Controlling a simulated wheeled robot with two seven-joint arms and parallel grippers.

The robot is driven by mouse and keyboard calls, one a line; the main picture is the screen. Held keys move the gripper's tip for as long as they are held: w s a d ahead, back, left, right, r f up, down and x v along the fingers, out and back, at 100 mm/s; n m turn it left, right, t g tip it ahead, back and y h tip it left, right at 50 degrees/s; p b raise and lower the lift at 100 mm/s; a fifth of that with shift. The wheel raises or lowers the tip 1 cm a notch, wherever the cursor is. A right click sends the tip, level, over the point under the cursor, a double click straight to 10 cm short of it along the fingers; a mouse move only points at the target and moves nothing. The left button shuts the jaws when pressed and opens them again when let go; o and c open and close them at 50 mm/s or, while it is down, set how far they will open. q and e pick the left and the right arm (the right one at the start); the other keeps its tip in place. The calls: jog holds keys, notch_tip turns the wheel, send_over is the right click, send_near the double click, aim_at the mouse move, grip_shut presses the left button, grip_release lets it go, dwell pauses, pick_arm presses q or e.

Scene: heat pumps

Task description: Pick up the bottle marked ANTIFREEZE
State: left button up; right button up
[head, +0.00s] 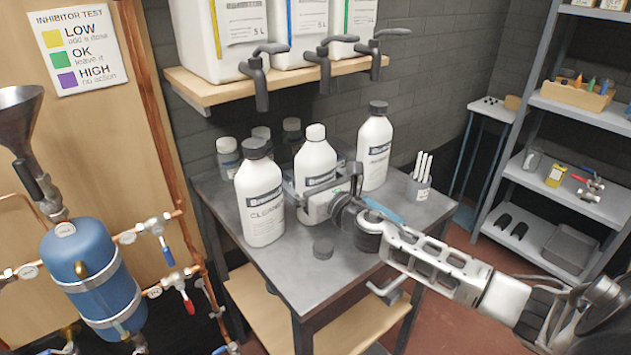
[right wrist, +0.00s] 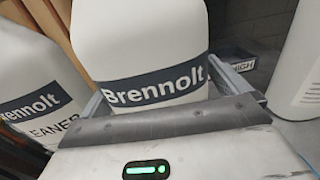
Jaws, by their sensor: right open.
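Three white bottles stand on the grey metal table (head: 300,273). The left bottle (head: 260,205) has a black cap and is marked CLEANER; it also shows at the left of the right wrist view (right wrist: 28,85). The middle bottle (head: 316,157) has a white cap; its lower label text is hidden by my gripper. The right bottle (head: 374,150) has a dark cap and a label too small to read. My right gripper (head: 322,180) is open, its fingers either side of the middle bottle (right wrist: 140,45), which reads Brennolt in the right wrist view. My left gripper is not in view.
A shelf (head: 190,88) with large tapped canisters hangs above the table. Small jars stand behind the bottles.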

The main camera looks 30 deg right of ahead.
jog(key=c, duration=1.3)
jog(key=shift+r, duration=0.1)
jog(key=shift+c, duration=1.3)
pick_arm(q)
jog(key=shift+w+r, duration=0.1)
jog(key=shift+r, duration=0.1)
pick_arm(e)
jog(key=shift+r, duration=0.2)
jog(key=shift+r+p, duration=0.65)
jog(key=shift+r, duration=0.85)
jog(key=s+r, duration=0.1)
jog(key=r, duration=0.1)
jog(key=s+a+r+p, duration=0.1)
jog(key=s+r, duration=0.1)
jog(key=s+a+r, duration=0.1)
jog(key=r, duration=0.1)
jog(key=shift+s+p, duration=0.35)
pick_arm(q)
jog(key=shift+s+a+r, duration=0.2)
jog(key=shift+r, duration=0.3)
pick_arm(e)
send_near(308, 146)
jog(key=shift+s+a+r, duration=0.15)
jog(key=shift+a+r, duration=1.5)
jog(key=shift+r, duration=0.05)
